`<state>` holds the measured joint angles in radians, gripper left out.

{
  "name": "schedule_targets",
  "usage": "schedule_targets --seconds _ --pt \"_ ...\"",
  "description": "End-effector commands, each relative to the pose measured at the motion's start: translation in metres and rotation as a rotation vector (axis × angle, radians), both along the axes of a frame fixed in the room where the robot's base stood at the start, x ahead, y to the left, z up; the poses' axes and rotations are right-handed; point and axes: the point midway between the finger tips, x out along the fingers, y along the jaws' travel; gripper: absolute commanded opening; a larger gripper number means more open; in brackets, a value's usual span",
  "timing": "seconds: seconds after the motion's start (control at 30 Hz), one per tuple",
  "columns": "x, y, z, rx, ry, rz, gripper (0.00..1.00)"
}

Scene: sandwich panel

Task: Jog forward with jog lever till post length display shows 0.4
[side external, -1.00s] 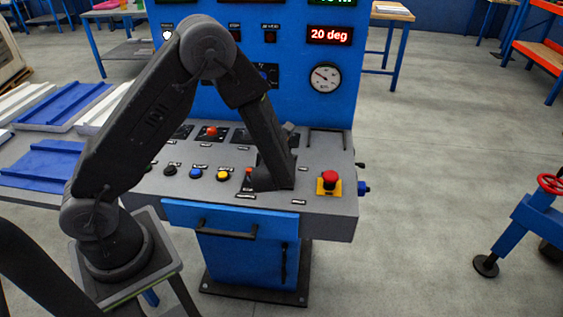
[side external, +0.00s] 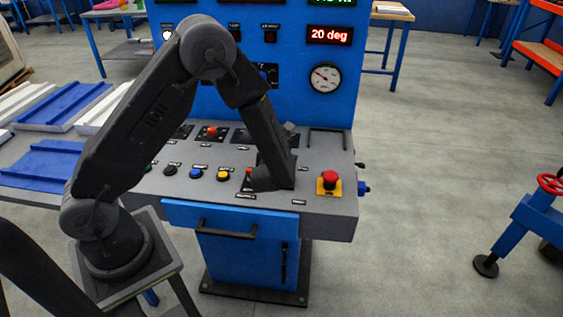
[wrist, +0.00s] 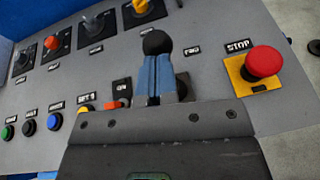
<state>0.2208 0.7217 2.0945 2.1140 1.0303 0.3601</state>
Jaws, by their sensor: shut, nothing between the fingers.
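In the wrist view, a black ball knob (wrist: 157,42), which looks like the jog lever's top, stands at the tips of my gripper (wrist: 157,62). The two blue fingers are together with nothing between them. The lever's stem is hidden behind them, and I cannot tell whether the fingers touch the knob. In the side view, my wrist is low over the right half of the grey console (side external: 330,205) and hides the lever. A red display (side external: 330,35) reads "20 deg". A green display (side external: 334,2) is cut off at the top edge. No readable post length value shows.
A red stop button (wrist: 263,62) on a yellow base is right of my gripper. A red-topped switch (wrist: 112,105) is close on the left, with yellow, blue and green buttons farther left. Several levers, one orange-topped (wrist: 52,43), stand behind. A pressure gauge (side external: 325,78) is on the blue panel.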

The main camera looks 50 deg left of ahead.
Motion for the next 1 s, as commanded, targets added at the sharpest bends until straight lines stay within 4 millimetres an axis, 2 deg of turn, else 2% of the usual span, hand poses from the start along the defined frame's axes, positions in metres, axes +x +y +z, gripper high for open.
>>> schedule_targets --seconds 0.73,1.0 --pt "0.0001 -0.0002 -0.0002 0.0 0.0 0.0 0.0" --pt "-0.0061 -0.0063 -0.0038 0.0 0.001 0.0 0.0"
